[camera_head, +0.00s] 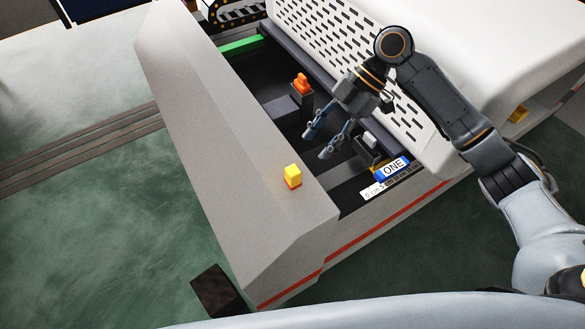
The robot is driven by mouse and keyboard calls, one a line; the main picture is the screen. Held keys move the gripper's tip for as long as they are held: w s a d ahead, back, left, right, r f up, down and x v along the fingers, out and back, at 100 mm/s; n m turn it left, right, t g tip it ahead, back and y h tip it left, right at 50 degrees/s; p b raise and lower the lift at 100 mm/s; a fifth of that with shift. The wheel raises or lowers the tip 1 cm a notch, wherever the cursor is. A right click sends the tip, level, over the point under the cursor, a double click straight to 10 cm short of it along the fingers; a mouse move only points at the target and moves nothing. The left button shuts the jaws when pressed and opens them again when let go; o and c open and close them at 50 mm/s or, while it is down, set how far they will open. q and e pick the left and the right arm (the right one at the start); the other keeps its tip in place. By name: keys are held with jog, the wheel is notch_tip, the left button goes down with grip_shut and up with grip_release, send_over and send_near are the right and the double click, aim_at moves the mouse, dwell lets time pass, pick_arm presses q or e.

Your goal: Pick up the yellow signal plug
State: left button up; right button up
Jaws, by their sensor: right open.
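The yellow signal plug (293,174) is a small yellow block with a red-orange lower edge. It stands on the sloping beige top of the side panel (235,135), near the middle of the head view. My right gripper (318,143) comes in from the upper right. Its two fingers are spread and empty, over the dark recess, to the upper right of the plug and apart from it. My left gripper is not in the view.
An orange part (302,84) stands on a dark post in the recess behind my right gripper. A blue and white "ONE" label (393,168) is at the front edge. A perforated white panel (340,40) bounds the recess. Green floor (80,230) lies open at left.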

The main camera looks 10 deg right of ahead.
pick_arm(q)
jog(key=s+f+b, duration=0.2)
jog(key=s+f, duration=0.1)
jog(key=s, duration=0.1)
pick_arm(e)
jog(key=x, duration=0.4)
jog(key=shift+f, duration=0.3)
jog(key=b+x, duration=0.1)
jog(key=x, duration=0.1)
jog(key=shift+s+a+f, duration=0.1)
jog(key=shift+a+f, duration=0.15)
jog(key=shift+a, duration=0.05)
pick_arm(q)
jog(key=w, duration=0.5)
pick_arm(e)
jog(key=shift+s+a+f, duration=0.1)
jog(key=shift+a+f, duration=0.05)
jog(key=shift+a, duration=0.05)
jog(key=shift+a+f, duration=0.1)
jog(key=shift+f, duration=0.05)
jog(key=c, duration=0.5)
grip_shut()
pick_arm(q)
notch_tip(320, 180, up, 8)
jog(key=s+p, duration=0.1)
jog(key=p, duration=0.7)
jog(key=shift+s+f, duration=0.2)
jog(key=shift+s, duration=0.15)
pick_arm(e)
notch_tip(320, 180, up, 10)
